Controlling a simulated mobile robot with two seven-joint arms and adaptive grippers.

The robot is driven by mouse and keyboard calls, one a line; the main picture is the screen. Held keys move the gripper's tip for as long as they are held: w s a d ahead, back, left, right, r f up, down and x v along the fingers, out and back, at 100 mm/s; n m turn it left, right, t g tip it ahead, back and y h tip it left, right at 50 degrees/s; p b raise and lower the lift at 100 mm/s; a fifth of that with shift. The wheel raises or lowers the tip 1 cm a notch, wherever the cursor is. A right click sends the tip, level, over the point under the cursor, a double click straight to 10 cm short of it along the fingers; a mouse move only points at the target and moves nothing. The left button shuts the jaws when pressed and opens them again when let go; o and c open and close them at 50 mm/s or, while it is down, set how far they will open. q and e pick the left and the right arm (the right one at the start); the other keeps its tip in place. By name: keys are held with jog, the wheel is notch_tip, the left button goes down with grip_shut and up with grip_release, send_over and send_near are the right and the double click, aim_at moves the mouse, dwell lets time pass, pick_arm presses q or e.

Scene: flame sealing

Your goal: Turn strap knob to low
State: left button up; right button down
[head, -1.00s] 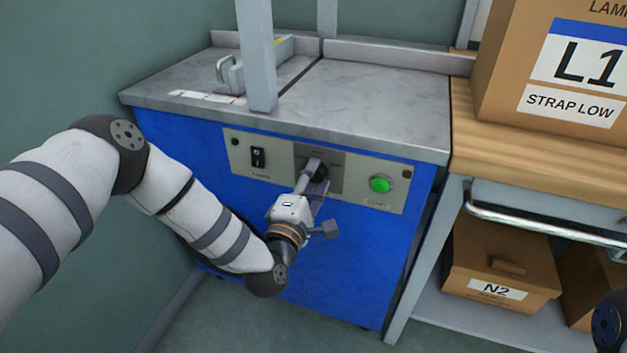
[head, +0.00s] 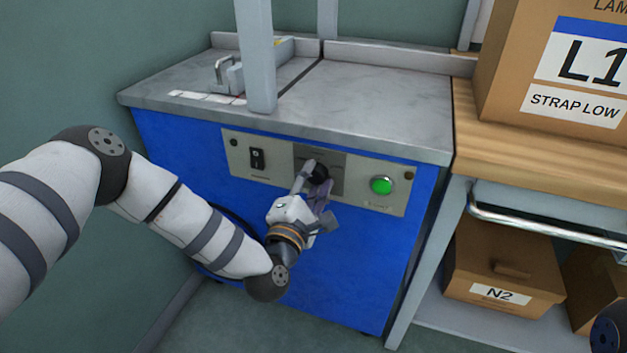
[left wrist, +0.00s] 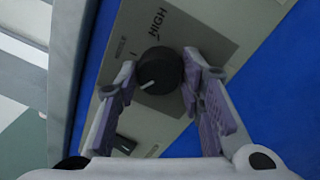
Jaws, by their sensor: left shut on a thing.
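The black strap knob (head: 318,174) sits on the grey panel (head: 236,158) on the front of the blue machine. My left gripper (head: 311,177) is shut on the knob. In the left wrist view the left gripper's fingers (left wrist: 160,82) stand on both sides of the knob (left wrist: 160,70). The knob's white pointer line aims to the lower left there, away from the printed HIGH and past the MIDDLE label. No LOW mark can be read on the panel. My right gripper is not in view.
A green button (head: 382,186) is right of the knob and a black rocker switch (head: 257,159) is left of it. A box marked L1, STRAP LOW (head: 500,70) stands on a wooden bench (head: 530,160). An N2 box (head: 505,265) sits below. The machine's blue front beneath the panel is clear.

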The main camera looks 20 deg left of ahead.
pick_arm(q)
jog(key=shift+d, duration=0.1)
jog(key=o, duration=1.2)
jog(key=s, duration=1.2)
jog(key=shift+f, duration=0.3)
